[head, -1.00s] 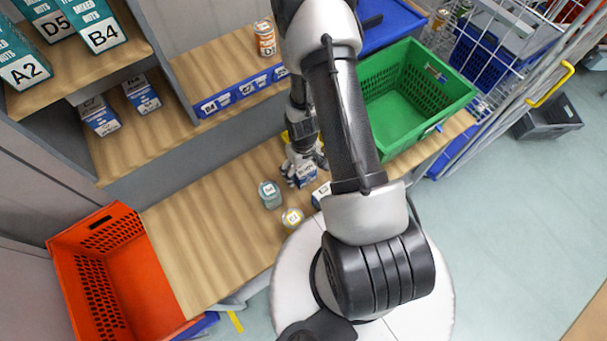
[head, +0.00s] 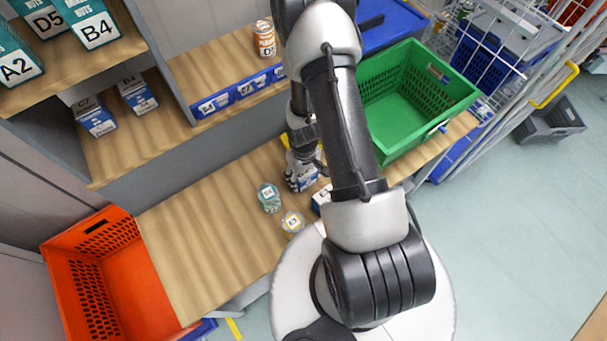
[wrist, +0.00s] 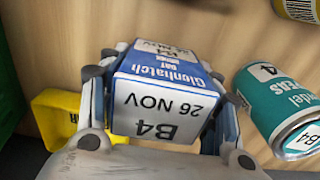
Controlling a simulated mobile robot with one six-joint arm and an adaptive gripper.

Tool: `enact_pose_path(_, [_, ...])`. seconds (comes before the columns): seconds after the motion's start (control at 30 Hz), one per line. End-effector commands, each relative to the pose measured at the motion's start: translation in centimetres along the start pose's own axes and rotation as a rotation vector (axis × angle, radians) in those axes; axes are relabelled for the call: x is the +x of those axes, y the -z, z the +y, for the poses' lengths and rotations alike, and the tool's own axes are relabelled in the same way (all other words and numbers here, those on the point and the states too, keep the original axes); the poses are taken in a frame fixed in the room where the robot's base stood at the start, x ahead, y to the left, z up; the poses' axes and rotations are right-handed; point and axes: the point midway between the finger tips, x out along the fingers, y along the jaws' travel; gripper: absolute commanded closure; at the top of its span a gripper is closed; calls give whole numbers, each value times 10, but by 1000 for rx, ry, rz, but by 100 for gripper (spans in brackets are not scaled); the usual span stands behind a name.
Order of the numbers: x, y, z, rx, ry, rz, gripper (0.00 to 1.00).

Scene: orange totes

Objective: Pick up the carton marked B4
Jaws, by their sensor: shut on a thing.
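A blue and white carton marked B4 (wrist: 160,100) is between the two fingers of my gripper (wrist: 160,118) in the wrist view, its label reading "26 NOV". The fingers press on its left and right sides, so my gripper is shut on it. In the head view, my gripper (head: 299,172) points down over the wooden counter, and the carton (head: 307,178) shows partly behind the fingers. I cannot tell whether the carton touches the counter. Another blue and white carton, marked B4 (head: 138,97), stands on the lower shelf. A large teal box marked B4 (head: 95,27) stands on the upper shelf.
A teal can (wrist: 280,105) stands close right of the carton in the wrist view; a yellow-banded can (head: 292,222) is nearby. A yellow bin (wrist: 62,118) is at left. A green crate (head: 395,112) and an orange tote (head: 105,270) flank the counter. Its left part is clear.

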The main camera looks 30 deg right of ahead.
Motion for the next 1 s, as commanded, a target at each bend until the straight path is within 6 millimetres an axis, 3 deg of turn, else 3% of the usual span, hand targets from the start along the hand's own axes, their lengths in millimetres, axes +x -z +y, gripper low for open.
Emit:
enact_pose_path(0.3, [0, 0, 0, 0, 0, 0, 74])
enact_pose_path(0.67, [-4, 0, 0, 0, 0, 0, 74])
enact_pose_path(0.87, [-20, 0, 0, 0, 0, 0, 74])
enact_pose_path(1.0, [-41, 0, 0, 0, 0, 0, 74])
